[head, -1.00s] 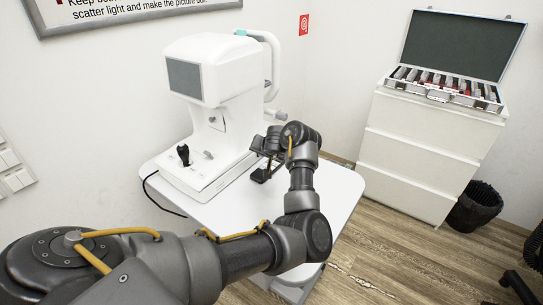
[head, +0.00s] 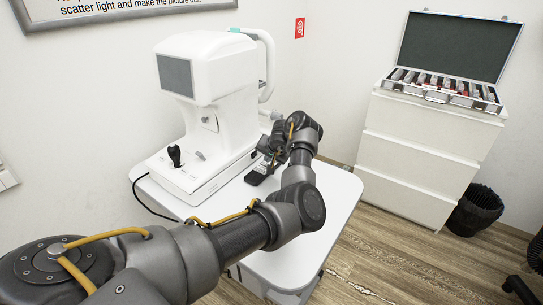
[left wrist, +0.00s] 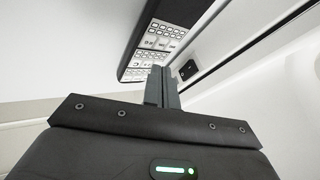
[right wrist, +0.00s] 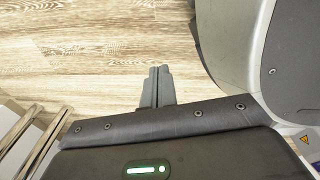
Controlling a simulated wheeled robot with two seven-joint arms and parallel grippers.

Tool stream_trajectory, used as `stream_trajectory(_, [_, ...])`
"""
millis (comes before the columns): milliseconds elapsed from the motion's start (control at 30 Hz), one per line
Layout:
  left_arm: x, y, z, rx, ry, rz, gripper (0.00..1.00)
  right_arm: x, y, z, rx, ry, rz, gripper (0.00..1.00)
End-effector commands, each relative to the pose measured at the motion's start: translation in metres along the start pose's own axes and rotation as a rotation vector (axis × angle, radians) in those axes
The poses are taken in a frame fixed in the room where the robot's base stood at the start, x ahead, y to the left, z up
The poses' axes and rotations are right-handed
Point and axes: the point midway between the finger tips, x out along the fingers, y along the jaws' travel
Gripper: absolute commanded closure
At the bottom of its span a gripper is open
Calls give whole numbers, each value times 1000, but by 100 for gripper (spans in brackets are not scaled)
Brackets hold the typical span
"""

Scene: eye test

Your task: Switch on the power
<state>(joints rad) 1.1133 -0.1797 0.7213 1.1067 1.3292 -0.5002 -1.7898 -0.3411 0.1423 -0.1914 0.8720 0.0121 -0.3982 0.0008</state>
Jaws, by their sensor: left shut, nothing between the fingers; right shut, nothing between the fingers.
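A white eye-test machine (head: 210,75) with a grey screen and a black joystick (head: 175,156) stands on a white table (head: 322,205). My left gripper (head: 262,172) is low beside the machine's right side, partly hidden by its own wrist. In the left wrist view its fingers (left wrist: 161,86) are shut and empty. Beyond them is a dark panel (left wrist: 155,45) with rows of pale connectors or keys. A small black switch-like part (left wrist: 188,70) sits on the white surface just right of the fingertips. I cannot tell if they touch it. My right gripper (right wrist: 157,86) is shut and empty above the floor.
A black cable (head: 147,204) runs from the machine over the table's left edge. A white drawer cabinet (head: 418,150) with an open lens case (head: 440,90) stands at the back right, beside a black bin (head: 475,210). Wood floor lies between table and cabinet.

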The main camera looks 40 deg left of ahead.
Motion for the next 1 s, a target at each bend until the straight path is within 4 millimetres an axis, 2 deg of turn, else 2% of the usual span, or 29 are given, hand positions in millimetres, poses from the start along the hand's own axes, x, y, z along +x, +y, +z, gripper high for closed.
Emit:
stream_trajectory(67, [16,1,1,2,-2,1,100,0,-2,-8,3,7,-3,100])
stream_trajectory(133, [18,-13,-1,-4,0,-1,100,-2,-1,-5,2,1,-2,100])
stream_trajectory(300, [27,-29,0,-2,1,-1,100,0,-1,-2,2,1,-1,100])
stream_trajectory(767, [31,-35,0,-1,1,0,100,0,0,-1,2,3,0,100])
stream_trajectory(867, [30,-37,-1,5,4,3,100,-5,0,-2,3,5,0,100])
stream_trajectory(1000, [27,-45,-2,50,27,26,100,-21,-6,21,1,-18,-11,100])
